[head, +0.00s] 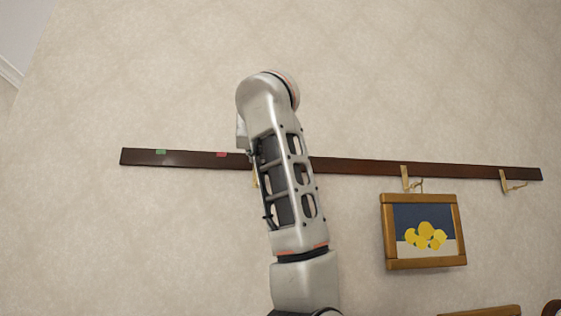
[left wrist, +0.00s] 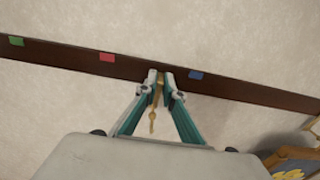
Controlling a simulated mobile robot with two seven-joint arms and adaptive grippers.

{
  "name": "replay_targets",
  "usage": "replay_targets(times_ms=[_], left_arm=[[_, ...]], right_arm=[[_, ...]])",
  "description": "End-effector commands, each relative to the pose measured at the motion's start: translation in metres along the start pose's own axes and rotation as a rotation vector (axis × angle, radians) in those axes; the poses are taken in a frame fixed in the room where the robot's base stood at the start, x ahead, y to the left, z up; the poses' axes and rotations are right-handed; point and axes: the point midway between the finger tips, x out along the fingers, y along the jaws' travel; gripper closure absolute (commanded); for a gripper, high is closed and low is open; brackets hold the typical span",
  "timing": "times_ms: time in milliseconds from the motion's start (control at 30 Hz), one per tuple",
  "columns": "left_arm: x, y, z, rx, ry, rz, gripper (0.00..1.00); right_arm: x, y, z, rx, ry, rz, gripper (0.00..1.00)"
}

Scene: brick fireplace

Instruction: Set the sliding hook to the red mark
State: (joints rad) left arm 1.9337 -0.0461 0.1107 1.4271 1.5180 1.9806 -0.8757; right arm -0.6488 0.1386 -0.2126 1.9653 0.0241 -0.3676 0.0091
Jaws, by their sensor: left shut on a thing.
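A dark wooden rail (head: 350,166) runs across the wall. It carries a green mark (head: 160,151) and a red mark (head: 222,154). A blue mark (left wrist: 196,75) shows in the left wrist view; my arm hides it in the head view. My left gripper (left wrist: 160,76) is shut on the brass sliding hook (left wrist: 153,118) at the rail. The hook is between the red mark (left wrist: 107,57) and the blue mark, to the right of the red one. In the head view only a sliver of the hook (head: 254,178) shows beside my arm. My right gripper is not in view.
Two more brass hooks (head: 405,178) (head: 505,182) are on the rail's right part. A framed lemon picture (head: 387,236) is below the first of these. Part of another wooden frame (head: 485,312) shows at the bottom edge. The rail between held hook and red mark is clear.

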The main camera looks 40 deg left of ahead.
Motion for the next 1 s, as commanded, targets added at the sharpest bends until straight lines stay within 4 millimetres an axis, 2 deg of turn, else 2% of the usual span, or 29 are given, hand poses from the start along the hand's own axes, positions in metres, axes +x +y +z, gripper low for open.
replay_targets(times_ms=[33, 100, 200, 333, 467, 700, 800, 1000], left_arm=[[-0.001, 0.018, -0.001, -0.007, -0.004, 0.004, 1.00], [-0.001, 0.038, 0.000, -0.006, -0.004, 0.004, 1.00], [-0.001, 0.063, 0.001, -0.004, -0.004, 0.003, 1.00], [-0.001, 0.083, 0.001, -0.002, -0.004, 0.004, 1.00], [-0.001, 0.089, 0.001, 0.000, -0.003, 0.004, 1.00], [-0.001, 0.089, 0.001, 0.001, -0.003, 0.004, 1.00], [-0.001, 0.088, 0.001, 0.001, -0.003, 0.004, 0.75], [-0.001, 0.088, 0.000, 0.001, -0.002, 0.003, 0.75]], right_arm=[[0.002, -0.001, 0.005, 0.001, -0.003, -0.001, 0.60], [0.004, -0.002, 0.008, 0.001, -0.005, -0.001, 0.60], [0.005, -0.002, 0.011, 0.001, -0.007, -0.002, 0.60], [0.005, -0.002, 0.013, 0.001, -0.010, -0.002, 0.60], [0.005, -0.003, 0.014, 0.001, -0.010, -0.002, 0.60], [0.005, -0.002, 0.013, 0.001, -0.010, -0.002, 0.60], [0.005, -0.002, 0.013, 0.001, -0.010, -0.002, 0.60], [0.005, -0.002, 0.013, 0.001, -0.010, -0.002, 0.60]])
